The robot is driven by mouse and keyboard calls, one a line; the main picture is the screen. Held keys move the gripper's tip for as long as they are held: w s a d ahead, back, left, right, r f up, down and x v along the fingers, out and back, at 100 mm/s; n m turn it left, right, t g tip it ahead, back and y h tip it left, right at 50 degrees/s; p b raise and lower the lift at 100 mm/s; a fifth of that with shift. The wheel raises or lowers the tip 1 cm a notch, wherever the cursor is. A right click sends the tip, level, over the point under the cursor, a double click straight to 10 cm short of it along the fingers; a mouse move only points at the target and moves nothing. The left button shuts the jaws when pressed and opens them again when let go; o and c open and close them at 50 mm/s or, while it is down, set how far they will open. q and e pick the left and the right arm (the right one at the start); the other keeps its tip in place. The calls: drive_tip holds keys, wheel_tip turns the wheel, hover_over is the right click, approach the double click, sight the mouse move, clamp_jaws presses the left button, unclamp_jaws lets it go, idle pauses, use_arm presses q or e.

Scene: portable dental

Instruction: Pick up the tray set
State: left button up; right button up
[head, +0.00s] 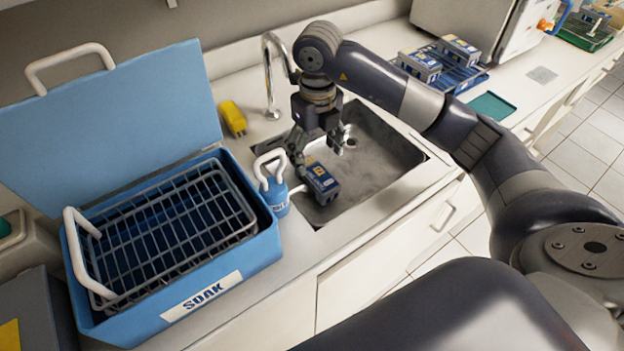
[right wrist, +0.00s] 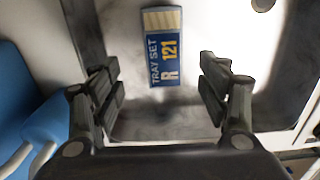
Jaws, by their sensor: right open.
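The tray set (head: 321,182) is a small blue and grey box lying in the sink basin (head: 385,170), near its left side. In the right wrist view its blue label (right wrist: 163,58) reads "TRAY SET R 121". My right gripper (head: 318,155) points down over the sink, just above the tray set. Its two fingers are spread apart, and in the right wrist view the tray set shows in the gap between them, beyond the fingertips (right wrist: 160,85). Nothing is held. My left gripper is out of view.
A blue bin (head: 262,247) marked "SOAK" with a wire basket (head: 170,235) stands open left of the sink. A blue bottle (head: 277,197) with a white handle stands between them. The faucet (head: 268,75) and a yellow block (head: 232,117) are behind. Similar boxes (head: 420,64) sit farther right.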

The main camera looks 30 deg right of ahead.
sight(318, 174)
drive_tip(key=f, duration=0.3)
drive_tip(key=shift+s+d+f, duration=0.15)
drive_tip(key=shift+s+f, duration=0.05)
drive_tip(key=shift+f, duration=0.1)
drive_tip(key=shift+w+f+p, duration=0.1)
drive_tip(key=shift+f+p, duration=0.3)
drive_tip(key=shift+f, duration=0.2)
wheel_tip(318, 174, down, 4)
drive_tip(key=shift+w+d+f+p, duration=0.15)
drive_tip(key=shift+f+p, duration=0.05)
drive_tip(key=shift+p, duration=0.3)
drive_tip(key=shift+c, duration=0.3)
drive_tip(key=c, duration=1.4)
drive_tip(key=shift+r, duration=0.1)
